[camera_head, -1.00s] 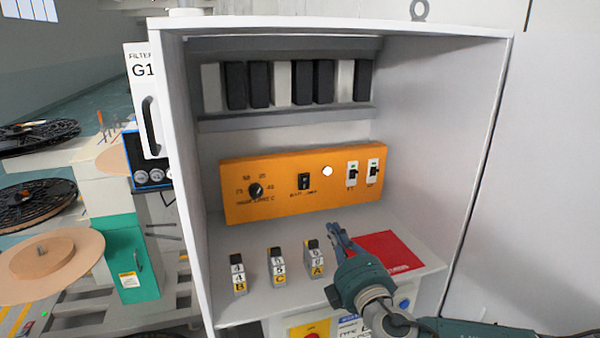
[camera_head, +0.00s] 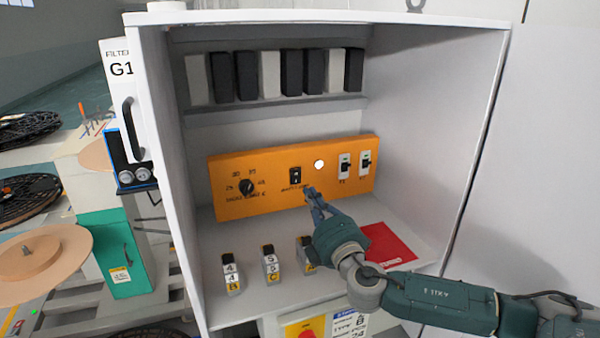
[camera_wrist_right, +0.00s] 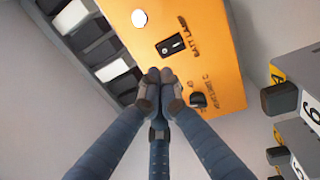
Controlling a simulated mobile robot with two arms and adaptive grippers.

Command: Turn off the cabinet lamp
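The orange panel (camera_head: 225,200) stands at the back of the open cabinet. It carries a black rocker switch (camera_head: 295,176) with a small printed label below it, and a bright white round lamp (camera_head: 319,164) to the switch's right. My right gripper (camera_head: 312,193) is just in front of the panel, below and slightly right of the switch. In the right wrist view, its fingertips (camera_wrist_right: 160,76) are together and empty, close to the switch (camera_wrist_right: 173,45); contact cannot be told. The lamp (camera_wrist_right: 139,18) also shows there. My left gripper is not in view.
Several numbered blocks (camera_head: 231,271) and a red sheet (camera_head: 392,247) lie on the shelf. The cabinet's side walls bound the space.

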